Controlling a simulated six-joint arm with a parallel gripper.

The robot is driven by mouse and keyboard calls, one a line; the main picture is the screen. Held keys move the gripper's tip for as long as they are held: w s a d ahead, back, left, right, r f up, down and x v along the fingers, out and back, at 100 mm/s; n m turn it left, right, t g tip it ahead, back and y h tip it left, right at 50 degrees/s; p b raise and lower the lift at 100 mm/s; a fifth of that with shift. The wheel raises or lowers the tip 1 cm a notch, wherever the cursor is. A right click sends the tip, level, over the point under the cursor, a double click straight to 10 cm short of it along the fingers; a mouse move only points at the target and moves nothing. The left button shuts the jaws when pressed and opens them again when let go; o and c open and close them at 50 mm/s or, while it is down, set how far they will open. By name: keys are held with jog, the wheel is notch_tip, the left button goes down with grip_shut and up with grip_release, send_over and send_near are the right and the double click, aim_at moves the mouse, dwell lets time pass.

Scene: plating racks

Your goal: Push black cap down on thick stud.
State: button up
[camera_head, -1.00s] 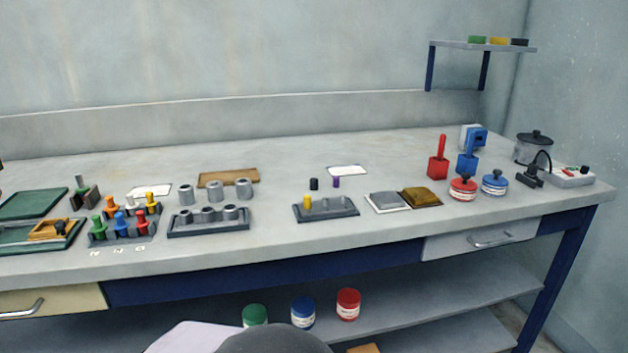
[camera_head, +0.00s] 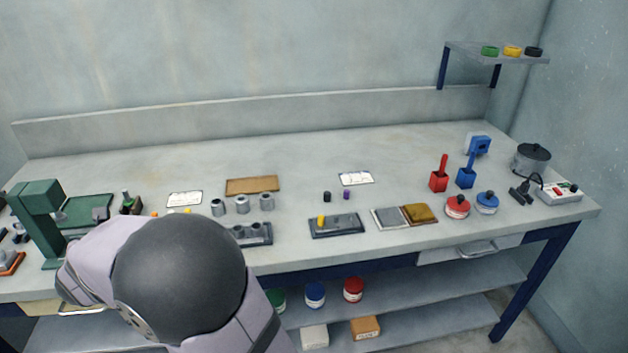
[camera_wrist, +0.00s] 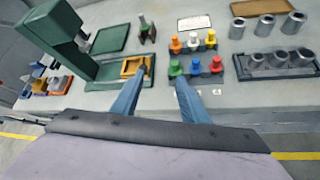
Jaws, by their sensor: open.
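A small black cap (camera_head: 327,197) stands on the bench behind a dark stud rack (camera_head: 350,232), with a purple cap (camera_head: 346,195) close to its right. A yellow cap (camera_head: 321,220) sits at the rack's left end. Grey studs stand beside it to the right; at this size I cannot tell which is thick. My gripper (camera_wrist: 161,76) is open and empty in the wrist view, above the bench's front left part. It is well left of the black cap, which is outside the wrist view. In the head view my own arm hides the gripper.
Coloured pegs (camera_wrist: 196,67) stand in a rack before the fingers. A green press (camera_wrist: 55,28) is at left, near a yellow block (camera_wrist: 133,66). Grey cylinders (camera_head: 242,204) stand left of the stud rack. Pads (camera_head: 390,217) lie to its right.

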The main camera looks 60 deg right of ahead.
jog(key=w+d+r+n+t+p, duration=0.1)
jog(key=w+d+r+n+p, duration=0.15)
jog(key=r, duration=0.25)
jog(key=m+g+h+b, duration=0.4)
jog(key=m+g+h, duration=0.2)
jog(key=g+h, duration=0.1)
send_near(325, 194)
jog(key=w+a, duration=0.2)
jog(key=w, duration=0.2)
jog(key=w+a+r, duration=0.1)
jog(key=w+a, duration=0.2)
jog(key=w, duration=0.1)
jog(key=w+a+r, duration=0.1)
jog(key=w+a, duration=0.1)
jog(key=w, duration=0.2)
jog(key=shift+w+a+r, duration=0.1)
jog(key=shift+w+a, duration=0.1)
jog(key=shift+a, duration=0.15)
jog(key=s+d+f+m+g, duration=0.1)
jog(key=s+d, duration=0.2)
jog(key=s+d+f+m+g, duration=0.1)
jog(key=s+d, duration=0.2)
jog(key=s, duration=0.1)
jog(key=s+d+m+g, duration=0.1)
jog(key=s+d, duration=0.2)
jog(key=shift+s+d+f, duration=0.1)
jog(key=shift+s+f, duration=0.2)
jog(key=shift+f, duration=0.1)
jog(key=shift+p+x, duration=1)
jog(key=shift+x, duration=2.55)
